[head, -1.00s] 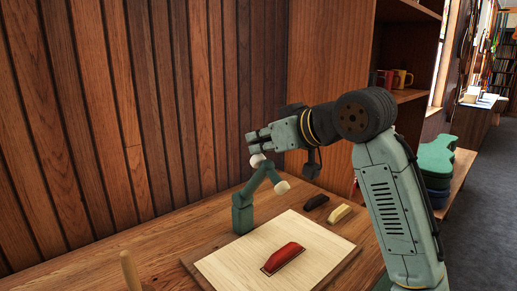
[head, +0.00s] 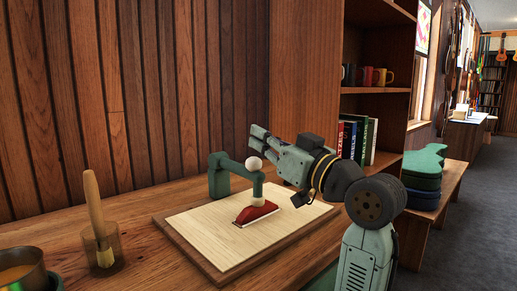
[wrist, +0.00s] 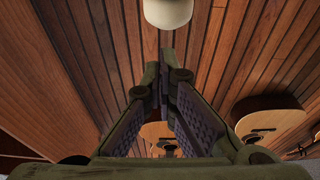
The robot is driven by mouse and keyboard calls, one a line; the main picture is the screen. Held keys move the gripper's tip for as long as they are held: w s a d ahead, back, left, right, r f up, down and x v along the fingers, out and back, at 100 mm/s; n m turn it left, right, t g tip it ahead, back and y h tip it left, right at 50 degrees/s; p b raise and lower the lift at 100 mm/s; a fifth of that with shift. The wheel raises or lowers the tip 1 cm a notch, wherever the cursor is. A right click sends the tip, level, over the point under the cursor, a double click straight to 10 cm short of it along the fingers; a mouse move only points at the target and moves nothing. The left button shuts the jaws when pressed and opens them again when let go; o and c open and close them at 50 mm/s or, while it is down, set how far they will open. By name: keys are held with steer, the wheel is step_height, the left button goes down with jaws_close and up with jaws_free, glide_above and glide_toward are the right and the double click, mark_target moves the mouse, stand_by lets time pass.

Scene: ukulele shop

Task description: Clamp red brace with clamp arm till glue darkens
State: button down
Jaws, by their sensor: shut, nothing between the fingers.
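The red brace (head: 246,216) lies on the pale wooden board (head: 200,228), with a thin pale line along its lower edge; I cannot make out the glue's shade. The green clamp (head: 218,180) stands at the board's back left. Its clamp arm (head: 235,167) is level, and its front part comes down onto the top of the brace, seemingly touching it. A white knob (head: 254,163) tops the arm and also shows in the wrist view (wrist: 167,12). My gripper (head: 256,137) is shut and empty, above and behind the knob, apparently apart from it.
A cup with a wooden-handled brush (head: 101,235) and a metal pot (head: 22,272) stand at the left front. Shelves with books (head: 356,138) and mugs (head: 372,76) stand behind my arm. Guitars (wrist: 270,120) show in the wrist view.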

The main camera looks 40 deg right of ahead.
steer(key=shift+s+f+t+b, duration=0.3)
steer(key=shift+f+t+b, duration=0.2)
steer(key=shift+f+b, duration=0.2)
steer(key=shift+r, duration=0.1)
